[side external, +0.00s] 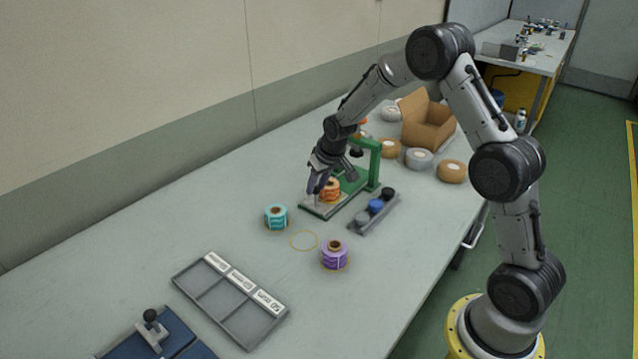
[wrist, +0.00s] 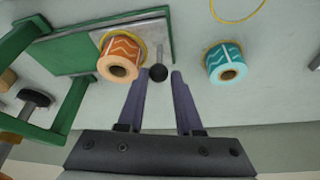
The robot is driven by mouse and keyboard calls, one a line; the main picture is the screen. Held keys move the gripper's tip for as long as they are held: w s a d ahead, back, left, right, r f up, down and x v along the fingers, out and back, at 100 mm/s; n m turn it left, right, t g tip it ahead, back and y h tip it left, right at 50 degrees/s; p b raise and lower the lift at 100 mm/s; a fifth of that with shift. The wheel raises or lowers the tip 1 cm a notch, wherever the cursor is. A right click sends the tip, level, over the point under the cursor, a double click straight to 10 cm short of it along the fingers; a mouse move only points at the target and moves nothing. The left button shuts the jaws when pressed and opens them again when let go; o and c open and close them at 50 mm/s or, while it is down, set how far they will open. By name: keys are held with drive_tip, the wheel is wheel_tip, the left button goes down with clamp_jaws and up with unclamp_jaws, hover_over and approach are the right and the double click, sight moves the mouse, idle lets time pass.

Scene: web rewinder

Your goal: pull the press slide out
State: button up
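The green press (side external: 366,165) stands on the table, and its frame fills the left of the wrist view (wrist: 24,38). Its pale slide plate (side external: 322,211) lies at the front of the green base, and also shows in the wrist view (wrist: 152,32). An orange spool (side external: 330,190) sits on the plate; it also shows in the wrist view (wrist: 118,58). A black ball knob (wrist: 158,73) on a thin post stands at the plate's edge. My gripper (wrist: 158,76) is open, its fingers either side of the knob in the picture; contact is not visible. In the side view my gripper (side external: 315,190) hangs beside the spool.
A teal spool (side external: 276,217) and a purple spool (side external: 335,255) stand in front of the press, with a thin yellow ring (side external: 303,240) between them. A rack (side external: 373,211) of dark and blue knobs lies right. A sorting tray (side external: 228,301) is nearer.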

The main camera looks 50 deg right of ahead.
drive_tip(key=o, duration=0.4)
drive_tip(key=shift+a, duration=0.2)
drive_tip(key=v, duration=1.3)
drive_tip(key=shift+r, duration=0.4)
drive_tip(key=shift+s, duration=0.1)
drive_tip(key=shift+a, duration=0.15)
drive_tip(key=s+a+r+n+t, duration=0.25)
drive_tip(key=s+a+r, duration=0.45)
drive_tip(key=s+r, duration=0.5)
drive_tip(key=s+a+f, duration=0.2)
drive_tip(key=s, duration=0.6)
drive_tip(key=s+a+f+g+y, duration=0.1)
drive_tip(key=s+a+f, duration=0.1)
drive_tip(key=s, duration=0.7)
drive_tip(key=shift+s+f, duration=0.3)
drive_tip(key=shift+f, duration=0.45)
